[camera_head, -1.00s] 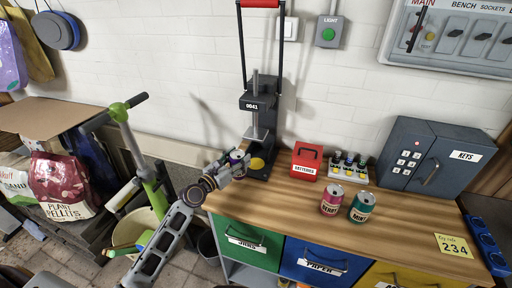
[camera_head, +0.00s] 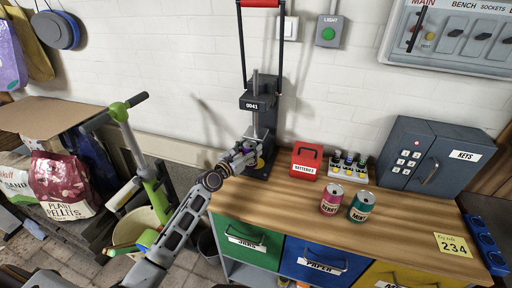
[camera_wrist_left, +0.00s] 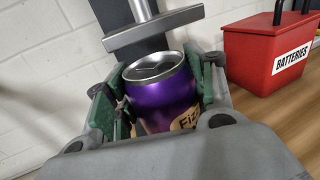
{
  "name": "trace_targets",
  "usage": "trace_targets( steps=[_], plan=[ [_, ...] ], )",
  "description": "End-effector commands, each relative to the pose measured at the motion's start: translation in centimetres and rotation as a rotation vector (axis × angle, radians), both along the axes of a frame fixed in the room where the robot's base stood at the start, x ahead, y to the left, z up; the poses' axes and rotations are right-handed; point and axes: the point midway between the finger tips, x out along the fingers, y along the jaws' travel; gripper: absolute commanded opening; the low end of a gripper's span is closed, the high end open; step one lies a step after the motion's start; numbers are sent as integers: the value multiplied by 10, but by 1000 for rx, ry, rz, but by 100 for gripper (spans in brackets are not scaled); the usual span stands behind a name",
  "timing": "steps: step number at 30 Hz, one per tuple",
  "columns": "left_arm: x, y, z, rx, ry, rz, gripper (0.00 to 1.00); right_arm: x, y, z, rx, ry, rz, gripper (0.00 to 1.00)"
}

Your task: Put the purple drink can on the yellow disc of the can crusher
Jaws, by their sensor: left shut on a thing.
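The purple drink can (camera_wrist_left: 163,92) is upright between the fingers of my left gripper (camera_wrist_left: 160,100), which is shut on it. In the head view my left gripper (camera_head: 247,153) is at the front of the can crusher (camera_head: 262,121) and hides most of the can. In the wrist view the crusher's metal press plate (camera_wrist_left: 153,28) is just above and behind the can's top. A sliver of the yellow disc (camera_head: 261,163) shows beside the gripper. I cannot tell whether the can touches the disc. My right gripper is not in view.
A red batteries box (camera_head: 306,161) stands right of the crusher, with a rack of small bottles (camera_head: 348,167) beyond it. A pink can (camera_head: 331,199) and a teal can (camera_head: 361,206) stand forward on the bench (camera_head: 405,218). A grey key cabinet (camera_head: 430,156) is farther right.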

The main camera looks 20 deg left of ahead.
Motion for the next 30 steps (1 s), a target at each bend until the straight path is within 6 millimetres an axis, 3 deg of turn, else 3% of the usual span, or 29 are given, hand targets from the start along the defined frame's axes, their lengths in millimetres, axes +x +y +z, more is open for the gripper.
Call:
trace_targets(
  steps=[10, 21, 30],
  plan=[
    [6, -2, 1, 1, -1, -1, 44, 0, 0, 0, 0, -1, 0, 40],
    [38, -14, 1, -1, -2, 0, 44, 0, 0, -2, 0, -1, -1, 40],
    [37, -13, -15, 1, 0, 0, 44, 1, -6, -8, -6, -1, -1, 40]
  ],
)
